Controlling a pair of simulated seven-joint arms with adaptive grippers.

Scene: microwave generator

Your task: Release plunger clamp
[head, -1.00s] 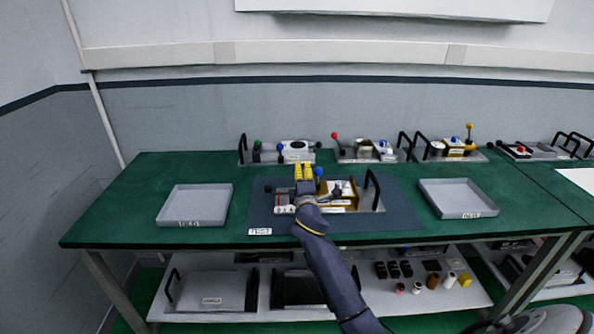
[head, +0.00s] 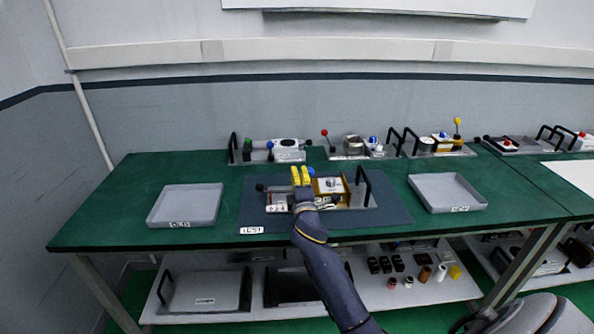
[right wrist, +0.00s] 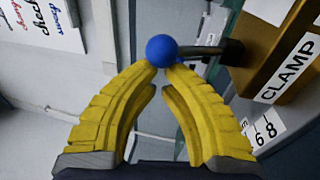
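The fixture (head: 366,204) lies on the dark mat in the middle of the green table. Its amber block (head: 330,185) shows in the right wrist view (right wrist: 268,40) with a CLAMP label. A blue ball knob (head: 311,171) stands out beside this block; in the right wrist view the knob (right wrist: 161,49) sits on a dark rod (right wrist: 215,50). My right gripper (head: 301,176) has yellow fingers that come together at the knob (right wrist: 163,66). The tips look closed against its lower side. The rear of the fixture is partly hidden by my gripper. My left gripper is not in view.
Grey trays stand left (head: 187,205) and right (head: 447,193) on the table. Several fixtures, one with a red ball lever (head: 325,133), line the back edge. A black handle (head: 364,186) rises at the fixture's right end. The table between mat and trays is clear.

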